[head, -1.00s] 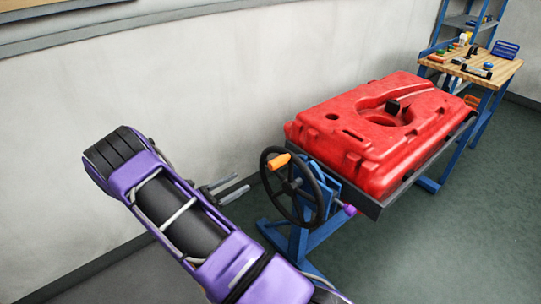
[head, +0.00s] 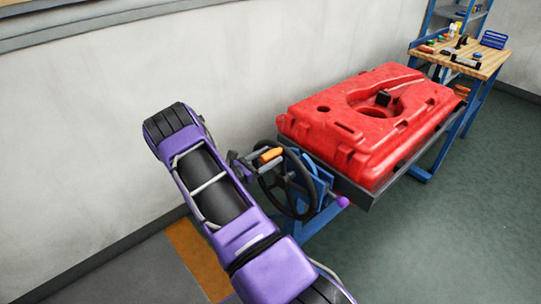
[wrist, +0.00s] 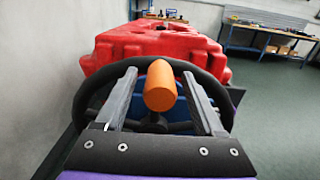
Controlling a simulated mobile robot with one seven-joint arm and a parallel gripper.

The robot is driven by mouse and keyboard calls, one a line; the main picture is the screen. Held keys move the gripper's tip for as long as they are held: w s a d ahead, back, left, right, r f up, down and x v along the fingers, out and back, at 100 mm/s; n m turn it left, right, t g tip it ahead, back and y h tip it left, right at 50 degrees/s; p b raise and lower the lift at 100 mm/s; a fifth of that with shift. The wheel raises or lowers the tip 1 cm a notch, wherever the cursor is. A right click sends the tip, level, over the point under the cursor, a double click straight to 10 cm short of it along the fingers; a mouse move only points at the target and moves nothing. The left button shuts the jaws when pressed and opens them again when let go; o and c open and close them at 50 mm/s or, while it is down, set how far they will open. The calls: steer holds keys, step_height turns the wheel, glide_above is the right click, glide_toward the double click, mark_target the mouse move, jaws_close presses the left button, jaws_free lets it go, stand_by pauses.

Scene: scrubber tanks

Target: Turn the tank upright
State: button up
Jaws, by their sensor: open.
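The red tank (head: 368,115) lies on its broad side on a dark frame (head: 362,195) of a blue stand (head: 322,225). A black handwheel (head: 306,208) with an orange handle knob (head: 270,155) is at the stand's near end. My gripper (head: 256,160) is at the wheel's upper left, beside the orange knob. In the wrist view its two fingers (wrist: 158,98) are open, one on each side of the orange knob (wrist: 160,84). The wheel (wrist: 90,95) and the tank (wrist: 150,42) lie beyond. I cannot tell whether the fingers touch the knob.
A purple knob (head: 343,201) sticks out near the frame's near corner. A wooden-topped workbench (head: 482,62) with small items stands at the back right. The grey wall (head: 120,120) runs close behind the stand. The green floor (head: 450,230) at right is clear.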

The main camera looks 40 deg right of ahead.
steer(key=shift+d, duration=0.45)
steer(key=shift+c, duration=0.2)
jaws_close()
stand_by(1.0)
